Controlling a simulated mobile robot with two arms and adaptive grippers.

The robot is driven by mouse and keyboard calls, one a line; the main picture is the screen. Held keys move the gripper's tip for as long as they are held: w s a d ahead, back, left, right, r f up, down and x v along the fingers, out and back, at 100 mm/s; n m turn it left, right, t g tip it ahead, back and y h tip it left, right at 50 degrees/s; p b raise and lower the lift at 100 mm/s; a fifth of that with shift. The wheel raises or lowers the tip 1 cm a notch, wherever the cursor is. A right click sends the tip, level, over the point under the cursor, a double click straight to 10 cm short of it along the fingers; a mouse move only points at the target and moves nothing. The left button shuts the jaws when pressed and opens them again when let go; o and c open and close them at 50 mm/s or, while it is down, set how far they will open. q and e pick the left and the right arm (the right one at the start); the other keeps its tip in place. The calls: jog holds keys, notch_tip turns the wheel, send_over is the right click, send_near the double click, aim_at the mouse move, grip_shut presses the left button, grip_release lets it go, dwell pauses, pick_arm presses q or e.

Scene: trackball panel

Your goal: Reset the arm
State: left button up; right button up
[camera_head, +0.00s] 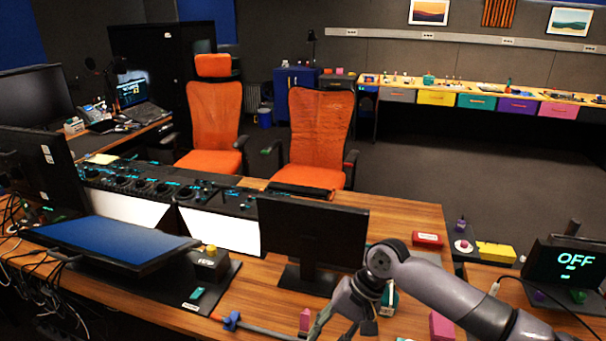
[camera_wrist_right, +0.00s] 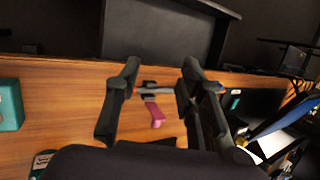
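My right arm comes in from the right in the head view. Its gripper (camera_head: 338,322) hangs over the front of the wooden desk (camera_head: 425,215), below the small black monitor (camera_head: 313,232), partly cut off by the bottom edge. In the right wrist view, my right gripper (camera_wrist_right: 160,78) has its two dark fingers spread apart. A pink piece (camera_wrist_right: 154,112) and a thin grey rod show between them on or near the desk, apparently not gripped. A yellow ball (camera_head: 210,249) sits on a dark box left of the arm. My left gripper is not in view.
A blue-screened monitor (camera_head: 112,240) lies tilted at left, with cables beside it. A blue clamp (camera_head: 231,320) and pink block (camera_head: 441,326) are near the front edge. Orange chairs (camera_head: 316,135) stand behind.

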jog(key=s+a+f+n+t, duration=0.1)
jog(key=s+a+f+n, duration=0.2)
jog(key=s, duration=0.3)
jog(key=s+a+f+n+t, duration=0.1)
jog(key=s+a+f+n, duration=0.15)
jog(key=s, duration=0.25)
jog(key=s+d+f+t+h, duration=0.1)
jog(key=s+d+t+h, duration=0.15)
jog(key=s+d, duration=0.6)
jog(key=s+d+f+t+h, duration=0.1)
jog(key=s+d+h, duration=0.3)
jog(key=d, duration=0.7)
notch_tip(320, 180, down, 28)
jog(key=s+g+y, duration=0.1)
jog(key=s+g, duration=0.1)
jog(key=s, duration=0.1)
jog(key=s+d+f, duration=0.2)
jog(key=s+f, duration=1.2)
jog(key=s, duration=0.1)
jog(key=shift+s+d+f+g, duration=0.3)
jog(key=shift+s+d+g, duration=0.05)
jog(key=shift+g, duration=0.1)
